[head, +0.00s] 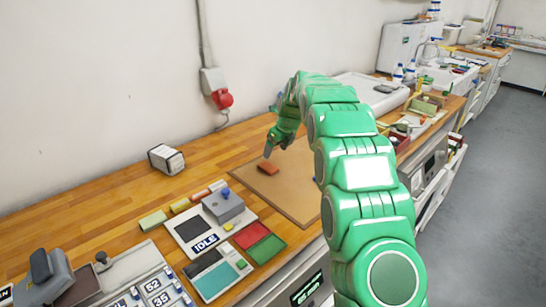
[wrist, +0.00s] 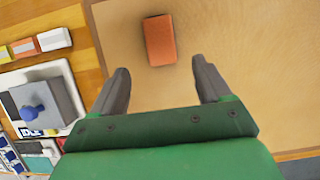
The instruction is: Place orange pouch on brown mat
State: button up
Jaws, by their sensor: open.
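The orange pouch (head: 268,167) lies flat on the brown mat (head: 298,200), near the mat's back left part. In the wrist view the orange pouch (wrist: 159,40) lies beyond the fingertips, with bare brown mat (wrist: 250,60) around it. My gripper (head: 272,146) is above the mat, close to the pouch in the head view. In the wrist view my gripper (wrist: 160,78) has its two dark fingers wide apart, with nothing between them. The pouch is apart from both fingers.
Left of the mat stands a grey device with a blue knob (head: 223,205) and an IDLE display. Red and green pads (head: 258,242) lie in front of it. Small coloured blocks (wrist: 40,42) line the mat's left side.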

jog(key=s+d+r+n+g+h, duration=0.1)
jog(key=s+d+r+n, duration=0.35)
jog(key=s, duration=0.65)
jog(key=s+d+r+n+g, duration=0.1)
jog(key=s+d+r+n, duration=0.3)
jog(key=s, duration=0.7)
jog(key=s+d+r+n+g+h, duration=0.1)
jog(key=s+d+r+n, duration=0.2)
jog(key=s+n, duration=0.5)
jog(key=s+d+f+n, duration=0.1)
jog(key=s+d+n, duration=0.1)
jog(key=s, duration=0.9)
jog(key=s+d+f+n+g, duration=0.1)
jog(key=s+n, duration=0.4)
jog(key=s, duration=0.7)
jog(key=s+d+f+n+g+h, duration=0.1)
jog(key=s+d+f+n, duration=0.1)
jog(key=s, duration=0.9)
jog(key=shift+s+d+f+n, duration=0.3)
jog(key=shift+d+n, duration=0.15)
jog(key=shift+n, duration=0.3)
